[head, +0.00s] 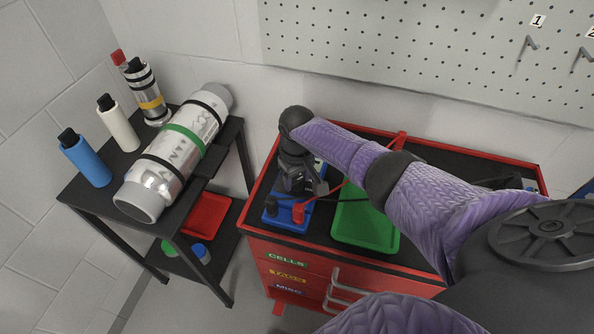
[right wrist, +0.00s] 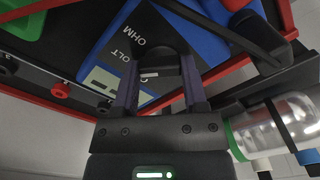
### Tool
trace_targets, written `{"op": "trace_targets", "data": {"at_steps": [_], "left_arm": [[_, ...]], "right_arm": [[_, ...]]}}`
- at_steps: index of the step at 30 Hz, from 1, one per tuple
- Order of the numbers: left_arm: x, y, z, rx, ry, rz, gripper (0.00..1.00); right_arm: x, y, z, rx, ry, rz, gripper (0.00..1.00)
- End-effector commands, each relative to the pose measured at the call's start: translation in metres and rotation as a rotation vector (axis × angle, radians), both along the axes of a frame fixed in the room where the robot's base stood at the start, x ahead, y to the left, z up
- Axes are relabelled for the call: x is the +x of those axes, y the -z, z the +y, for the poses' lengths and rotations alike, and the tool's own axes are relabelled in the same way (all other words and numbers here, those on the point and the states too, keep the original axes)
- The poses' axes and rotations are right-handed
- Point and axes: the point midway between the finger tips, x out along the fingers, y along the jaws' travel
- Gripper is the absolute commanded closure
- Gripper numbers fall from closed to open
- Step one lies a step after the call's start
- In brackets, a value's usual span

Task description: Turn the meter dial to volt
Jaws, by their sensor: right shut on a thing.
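The blue meter (head: 289,222) lies on the black top of the red cabinet, near its left end. In the right wrist view the meter (right wrist: 205,42) shows a dark face with OHM and partly hidden VOLT lettering, and a pale display (right wrist: 103,82). My right gripper (head: 296,186) reaches down over the meter. Its fingers (right wrist: 161,95) are shut on the dark dial (right wrist: 161,64), one finger on each side. Which label the dial points to is hard to tell. My left gripper is not in view.
Red and black probe leads run from the meter. A green tray (head: 365,225) lies right of it. A black side table (head: 107,205) at left holds a large silver cylinder (head: 178,155) and several bottles. A pegboard (head: 420,55) hangs behind the cabinet (head: 262,248).

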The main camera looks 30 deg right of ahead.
Motion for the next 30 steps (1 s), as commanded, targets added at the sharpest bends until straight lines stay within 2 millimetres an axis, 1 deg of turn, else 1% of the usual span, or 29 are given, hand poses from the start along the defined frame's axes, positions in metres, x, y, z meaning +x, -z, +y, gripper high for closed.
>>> {"op": "trace_targets", "data": {"at_steps": [3,10,17,24,25,26,27,29,30], "left_arm": [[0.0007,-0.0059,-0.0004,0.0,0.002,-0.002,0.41],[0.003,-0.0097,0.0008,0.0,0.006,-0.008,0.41],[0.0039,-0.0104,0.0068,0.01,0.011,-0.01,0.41],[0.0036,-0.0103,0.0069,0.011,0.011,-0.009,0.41],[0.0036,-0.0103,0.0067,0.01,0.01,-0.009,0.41],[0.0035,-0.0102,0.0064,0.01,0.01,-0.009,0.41],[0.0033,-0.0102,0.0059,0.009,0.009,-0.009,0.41],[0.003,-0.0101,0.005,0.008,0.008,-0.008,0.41],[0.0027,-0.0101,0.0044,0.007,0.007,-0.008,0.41]], "right_arm": [[0.0001,-0.0019,0.0002,0.001,0.048,0.0,1.0],[0.0001,-0.0007,0.0002,0.0,0.102,-0.001,1.0],[0.0001,-0.0001,-0.0001,0.0,0.115,-0.001,1.0],[0.0001,-0.0001,-0.0001,0.0,0.114,-0.001,1.0],[0.0001,-0.0001,-0.0001,0.0,0.114,-0.001,0.38],[0.0001,-0.0001,-0.0001,0.0,0.114,-0.001,0.32],[0.0001,-0.0001,-0.0001,0.0,0.114,-0.001,0.23],[0.0,-0.0001,-0.0001,0.0,0.113,-0.001,0.11],[0.0,-0.0001,-0.0001,0.0,0.113,0.0,0.09]]}}
